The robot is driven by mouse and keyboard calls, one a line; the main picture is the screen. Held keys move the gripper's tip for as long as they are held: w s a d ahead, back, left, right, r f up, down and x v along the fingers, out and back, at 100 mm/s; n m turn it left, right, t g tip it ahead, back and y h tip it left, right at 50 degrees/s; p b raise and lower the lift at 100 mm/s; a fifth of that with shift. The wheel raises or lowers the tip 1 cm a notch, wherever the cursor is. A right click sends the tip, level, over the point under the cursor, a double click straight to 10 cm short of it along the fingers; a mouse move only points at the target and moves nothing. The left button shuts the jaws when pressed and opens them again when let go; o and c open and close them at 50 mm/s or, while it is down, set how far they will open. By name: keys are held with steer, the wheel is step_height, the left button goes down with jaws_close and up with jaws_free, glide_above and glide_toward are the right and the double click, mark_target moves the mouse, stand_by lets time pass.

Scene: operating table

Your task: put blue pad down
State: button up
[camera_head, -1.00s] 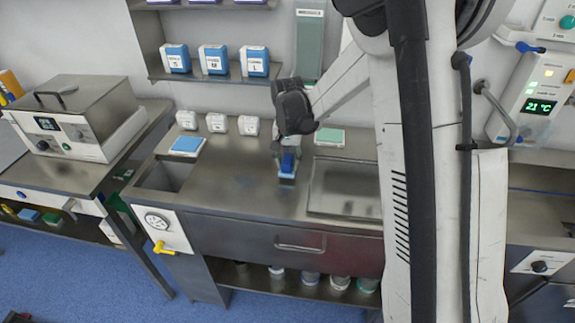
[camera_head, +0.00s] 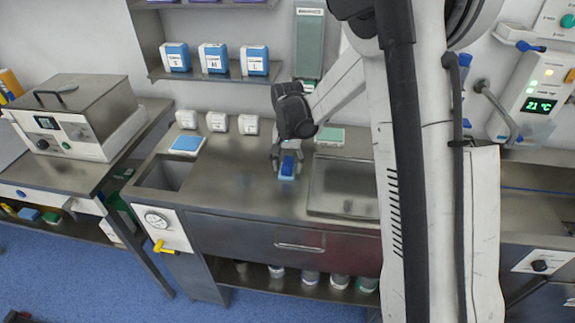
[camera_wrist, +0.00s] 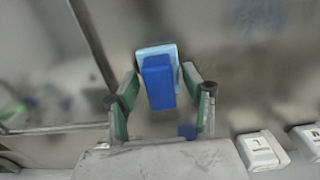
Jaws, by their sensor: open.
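The blue pad (camera_head: 288,168) has a dark blue block on a lighter blue base. It appears to stand on the steel counter, left of the sunken tray. In the wrist view the blue pad (camera_wrist: 158,85) lies between the fingers, with its light blue base beyond the dark block. My gripper (camera_head: 287,156) is just above and around the pad. In the wrist view my gripper (camera_wrist: 160,78) has its green-lined fingers spread, one on each side of the pad. Gaps show beside the block; contact at the fingertips is hard to tell.
The steel counter (camera_head: 235,185) is clear around the pad. A sunken tray (camera_head: 343,188) lies to the right and a basin (camera_head: 165,174) to the left. A light blue flat pad (camera_head: 187,143), a green one (camera_head: 330,136) and small white boxes (camera_head: 217,121) stand at the back.

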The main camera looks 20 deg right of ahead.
mark_target(287, 163)
step_height(287, 163, up, 12)
steer(key=s+r+n+t, duration=0.2)
steer(key=s+r+t, duration=0.1)
steer(key=s+r, duration=0.8)
steer(key=s+f+n+t, duration=0.3)
steer(key=s+t, duration=0.1)
steer(key=s, duration=1.3)
steer(key=shift+s, duration=0.3)
steer(key=shift+f, duration=0.1)
step_height(287, 163, down, 3)
steer(key=b, duration=0.3)
steer(key=shift+r, duration=0.2)
